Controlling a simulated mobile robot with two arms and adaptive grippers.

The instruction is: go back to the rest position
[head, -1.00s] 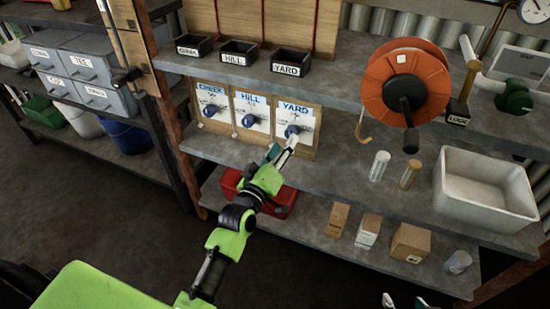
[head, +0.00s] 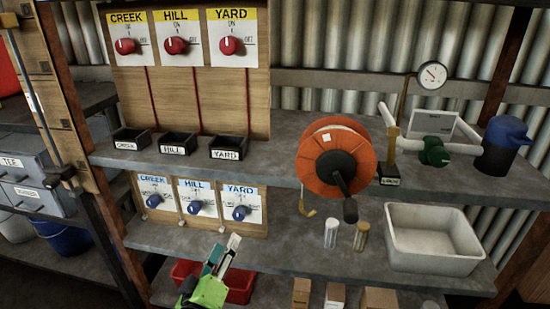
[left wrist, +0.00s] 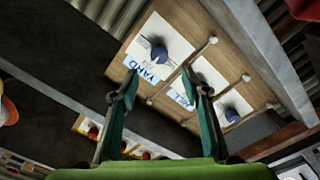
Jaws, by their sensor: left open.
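My left gripper (head: 225,252) is open and empty, in front of the middle shelf's edge and below the blue YARD knob (head: 241,212). In the left wrist view, its two teal fingers (left wrist: 162,95) stand wide apart with nothing between them. The YARD knob shows beyond them there (left wrist: 160,54), clear of the fingers. The blue HILL knob (head: 194,207) and blue CREEK knob (head: 154,200) sit to its left on the same wooden board. My right gripper is not in view.
A red bin (head: 240,288) is partly hidden behind my left gripper. On the shelves to the right are an orange reel (head: 312,172), two small cylinders (head: 331,233) and a white basin (head: 436,267). Red knobs (head: 173,46) are on the upper board.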

